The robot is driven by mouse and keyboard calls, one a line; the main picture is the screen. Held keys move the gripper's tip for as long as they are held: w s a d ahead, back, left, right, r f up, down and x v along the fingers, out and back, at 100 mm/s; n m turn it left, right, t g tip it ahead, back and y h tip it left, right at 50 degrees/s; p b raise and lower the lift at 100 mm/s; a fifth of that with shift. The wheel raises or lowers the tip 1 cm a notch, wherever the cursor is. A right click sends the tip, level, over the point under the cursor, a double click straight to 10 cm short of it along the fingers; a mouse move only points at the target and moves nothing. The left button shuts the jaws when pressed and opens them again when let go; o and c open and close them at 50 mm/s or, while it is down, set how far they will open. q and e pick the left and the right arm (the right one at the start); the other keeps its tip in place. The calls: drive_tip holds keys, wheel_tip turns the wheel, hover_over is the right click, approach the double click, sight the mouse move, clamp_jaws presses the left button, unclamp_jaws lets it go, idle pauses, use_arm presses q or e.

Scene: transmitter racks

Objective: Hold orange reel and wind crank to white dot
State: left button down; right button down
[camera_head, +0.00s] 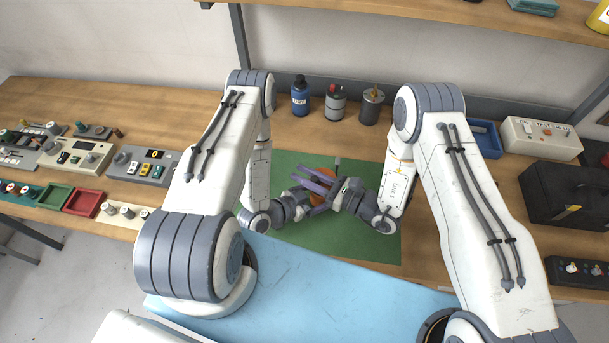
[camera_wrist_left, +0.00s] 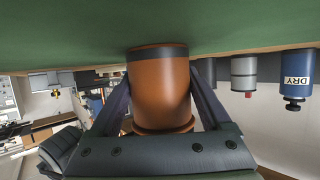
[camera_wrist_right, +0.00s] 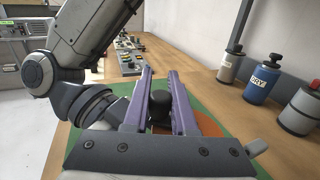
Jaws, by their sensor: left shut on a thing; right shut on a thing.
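The orange reel (camera_wrist_left: 160,92) stands upright on the green mat, seen upside down in the left wrist view, with a dark band at its base. My left gripper (camera_wrist_left: 160,75) is shut on its sides. In the head view the reel (camera_head: 326,172) is partly hidden by my right gripper (camera_head: 300,175). My right gripper's purple fingers (camera_wrist_right: 158,76) are on either side of the crank's black knob (camera_wrist_right: 160,106) in the right wrist view, with orange of the reel below and to the right. I cannot see a white dot in any view.
The green mat (camera_head: 365,240) lies on the wooden bench. A blue bottle (camera_head: 300,97), a grey can with red top (camera_head: 335,102) and a dark can (camera_head: 371,105) stand behind it. Control boxes (camera_head: 145,165) fill the left; a black case (camera_head: 565,193) stands right.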

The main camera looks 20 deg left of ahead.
drive_tip(key=m+t, duration=0.1)
drive_tip(key=m+t+h, duration=0.1)
drive_tip(key=t, duration=0.1)
drive_tip(key=w+m+t, duration=0.1)
drive_tip(key=shift+w+a+t+h, duration=0.1)
drive_tip(key=shift+a+t+h, duration=0.2)
drive_tip(key=shift+t, duration=0.1)
drive_tip(key=shift+w+m+t+h, duration=0.3)
drive_tip(key=shift+m+t+h, duration=0.2)
drive_tip(key=shift+m+t, duration=0.3)
drive_tip(key=shift+t, duration=0.3)
drive_tip(key=c, duration=0.7)
unclamp_jaws()
wheel_tip(320, 180, up, 10)
